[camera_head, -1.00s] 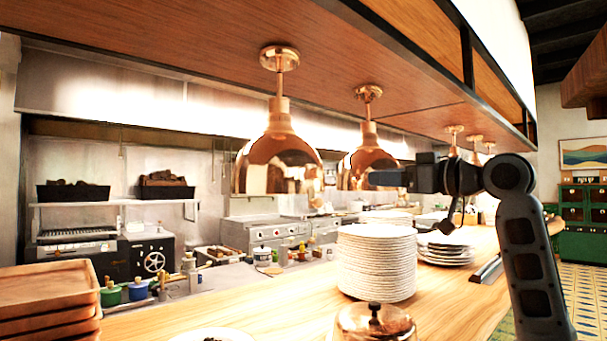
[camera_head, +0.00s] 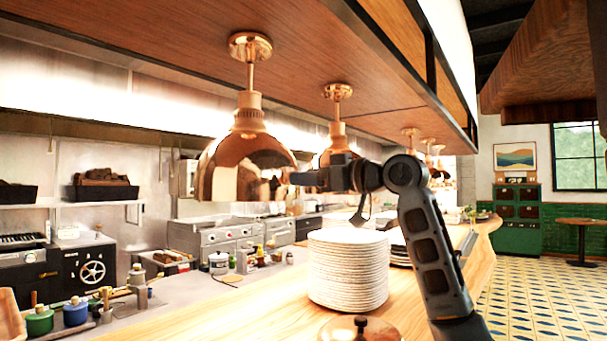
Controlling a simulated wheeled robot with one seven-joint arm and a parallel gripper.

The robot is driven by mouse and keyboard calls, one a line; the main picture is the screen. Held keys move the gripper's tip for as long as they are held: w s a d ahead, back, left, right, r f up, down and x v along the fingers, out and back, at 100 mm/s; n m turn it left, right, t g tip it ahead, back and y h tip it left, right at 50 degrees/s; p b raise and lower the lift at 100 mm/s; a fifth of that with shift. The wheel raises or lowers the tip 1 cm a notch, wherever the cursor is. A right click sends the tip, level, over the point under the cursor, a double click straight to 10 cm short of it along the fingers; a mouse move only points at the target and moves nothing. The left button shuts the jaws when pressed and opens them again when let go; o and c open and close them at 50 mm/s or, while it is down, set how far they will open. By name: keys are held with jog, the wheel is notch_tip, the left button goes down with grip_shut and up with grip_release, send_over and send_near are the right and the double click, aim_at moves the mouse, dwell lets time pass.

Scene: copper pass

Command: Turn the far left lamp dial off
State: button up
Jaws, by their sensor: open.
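The far left copper lamp (camera_head: 235,170) hangs from the wooden canopy by a short stem with a round ceiling plate. A ridged collar (camera_head: 248,102) sits on top of its dome; I cannot tell whether this is the dial. A second copper lamp (camera_head: 336,138) hangs behind and to the right, partly hidden by my arm. My gripper (camera_head: 297,179) points left, level with the lower dome and overlapping the far left lamp's right edge in the picture. It is open and appears empty. I cannot tell whether it touches the lamp.
A tall stack of white plates (camera_head: 348,270) stands on the wooden counter (camera_head: 225,318) below my arm. A copper cloche (camera_head: 360,329) is in front. The canopy (camera_head: 180,38) runs close above the lamps. More lamps (camera_head: 428,143) hang farther right.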

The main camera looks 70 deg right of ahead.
jog(key=shift+w+d, duration=0.15)
jog(key=shift+w, duration=0.55)
jog(key=shift+c, duration=0.5)
grip_shut()
